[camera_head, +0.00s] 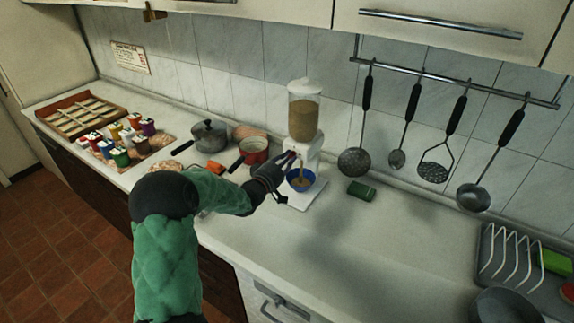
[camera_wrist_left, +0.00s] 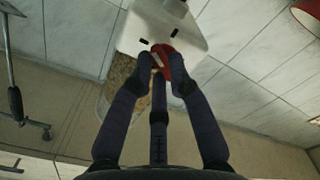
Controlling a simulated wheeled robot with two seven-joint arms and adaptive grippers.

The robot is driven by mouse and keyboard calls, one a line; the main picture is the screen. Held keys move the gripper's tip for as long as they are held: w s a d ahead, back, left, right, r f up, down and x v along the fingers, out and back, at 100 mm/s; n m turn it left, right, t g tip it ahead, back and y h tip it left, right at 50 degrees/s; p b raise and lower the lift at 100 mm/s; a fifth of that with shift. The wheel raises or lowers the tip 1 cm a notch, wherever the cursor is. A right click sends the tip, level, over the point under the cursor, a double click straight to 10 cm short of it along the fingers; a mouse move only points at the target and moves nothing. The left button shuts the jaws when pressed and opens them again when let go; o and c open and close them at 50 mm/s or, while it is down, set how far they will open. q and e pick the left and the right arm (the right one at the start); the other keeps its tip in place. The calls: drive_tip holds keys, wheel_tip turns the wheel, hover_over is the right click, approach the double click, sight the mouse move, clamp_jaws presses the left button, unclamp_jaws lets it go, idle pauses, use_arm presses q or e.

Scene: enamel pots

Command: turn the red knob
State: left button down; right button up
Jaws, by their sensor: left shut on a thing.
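A dispenser stands against the tiled wall, with a clear hopper (camera_head: 304,118) of brown grain on a white body (camera_head: 308,148). Its red knob is on the front and mostly hidden by my fingers in the head view. In the left wrist view the red knob (camera_wrist_left: 167,62) sits between my fingertips, against the white body (camera_wrist_left: 150,25). My left gripper (camera_head: 283,162) is shut on the knob; its fingers also show in the left wrist view (camera_wrist_left: 163,80). A blue bowl (camera_head: 301,183) stands below the spout with brown grain in it. My right gripper is not in view.
A red pot (camera_head: 255,150) and a grey lidded pot (camera_head: 210,136) stand left of the dispenser. A green block (camera_head: 361,190) lies right of the bowl. Ladles hang from a rail (camera_head: 455,82). A dish rack (camera_head: 510,255) is at the right. The front counter is clear.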

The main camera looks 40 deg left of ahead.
use_arm(q)
drive_tip(key=shift+d+f+m+b, duration=0.1)
drive_tip(key=shift+f+m+b, duration=0.1)
drive_tip(key=shift+m+b, duration=2.25)
drive_tip(key=shift+f+m+b, duration=0.15)
drive_tip(key=shift+m+b, duration=1.7)
drive_tip(key=shift+m, duration=1.1)
drive_tip(key=c, duration=1.2)
unclamp_jaws()
drive_tip(key=shift+r, duration=0.1)
drive_tip(key=shift+s, duration=0.1)
drive_tip(key=s, duration=0.4)
drive_tip(key=s+d, duration=0.1)
drive_tip(key=s, duration=0.6)
drive_tip(key=shift+s+d, duration=0.15)
drive_tip(key=shift+s, duration=0.25)
